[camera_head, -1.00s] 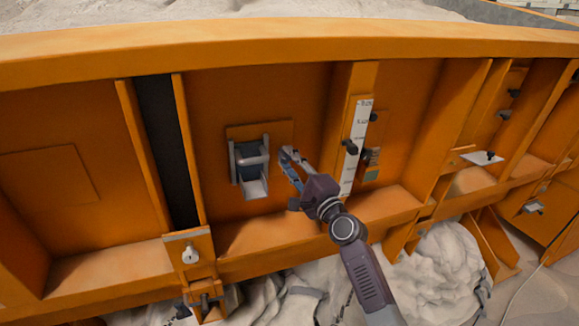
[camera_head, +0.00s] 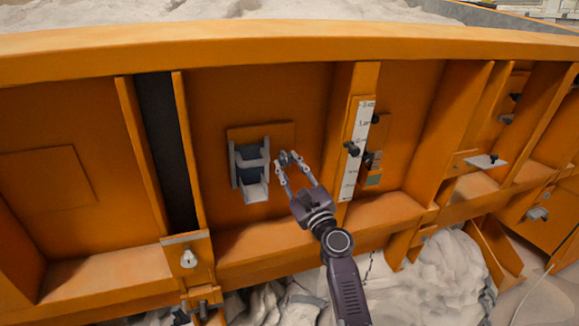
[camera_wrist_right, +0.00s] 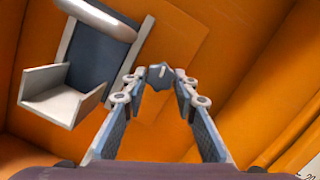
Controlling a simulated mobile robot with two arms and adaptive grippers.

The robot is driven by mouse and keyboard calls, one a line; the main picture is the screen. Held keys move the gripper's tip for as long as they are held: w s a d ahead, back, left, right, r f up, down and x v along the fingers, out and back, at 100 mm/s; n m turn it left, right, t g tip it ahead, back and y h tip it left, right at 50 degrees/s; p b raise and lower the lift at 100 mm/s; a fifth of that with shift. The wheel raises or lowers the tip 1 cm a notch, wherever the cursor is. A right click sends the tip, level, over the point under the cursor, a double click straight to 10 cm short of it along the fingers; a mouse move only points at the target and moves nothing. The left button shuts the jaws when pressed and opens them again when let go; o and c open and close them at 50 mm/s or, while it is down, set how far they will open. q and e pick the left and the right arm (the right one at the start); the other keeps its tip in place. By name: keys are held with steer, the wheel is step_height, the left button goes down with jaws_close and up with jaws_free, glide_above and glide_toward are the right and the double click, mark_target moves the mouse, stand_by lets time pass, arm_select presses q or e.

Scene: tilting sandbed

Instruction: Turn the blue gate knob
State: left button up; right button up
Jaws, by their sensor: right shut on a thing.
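The gate knob is a small lobed blue-grey knob (camera_head: 290,157) on the orange panel, just right of the gate with its pale chute. In the right wrist view the knob (camera_wrist_right: 160,75) sits between my fingertips, with a short pale mark on its face. My right gripper (camera_head: 293,165) reaches up from below with its fingers on either side of the knob. It is shut on the knob; the fingers (camera_wrist_right: 160,92) stay apart by the knob's width. The fingertips hide part of the knob's sides. My left gripper is not in view.
The gate (camera_head: 250,165) with its grey frame and pale chute lip stands close left of my fingers. A white scale strip (camera_head: 357,150) with a dark knob (camera_head: 352,149) is to the right. An orange ledge (camera_head: 270,238) runs below, and sand (camera_head: 440,275) lies beneath.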

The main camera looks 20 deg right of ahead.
steer(key=shift+f+m, duration=0.1)
steer(key=shift+m, duration=0.7)
steer(key=shift+m+h, duration=0.3)
steer(key=shift+h, duration=0.1)
steer(key=o, duration=1.2)
steer(key=shift+c, duration=0.2)
steer(key=a+v, duration=0.1)
steer(key=v, duration=1.1)
steer(key=shift+d, duration=0.5)
steer(key=shift+f, duration=0.15)
